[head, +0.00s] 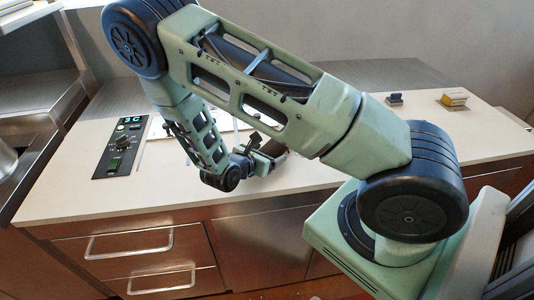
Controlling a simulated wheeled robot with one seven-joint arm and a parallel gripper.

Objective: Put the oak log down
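My gripper (268,157) is low over the middle of the white counter (90,190), mostly behind my own arm links. Its fingers are small and dark here, and I cannot tell whether they are open or shut. I cannot make out the oak log in the head view. Whether the gripper holds anything is hidden.
A black control panel (121,147) with a knob and lit display lies at the counter's left. A small dark block (394,99) and a yellowish block (453,99) sit at the back right. Steel drawers (140,255) with bar handles are below. The front-left counter is clear.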

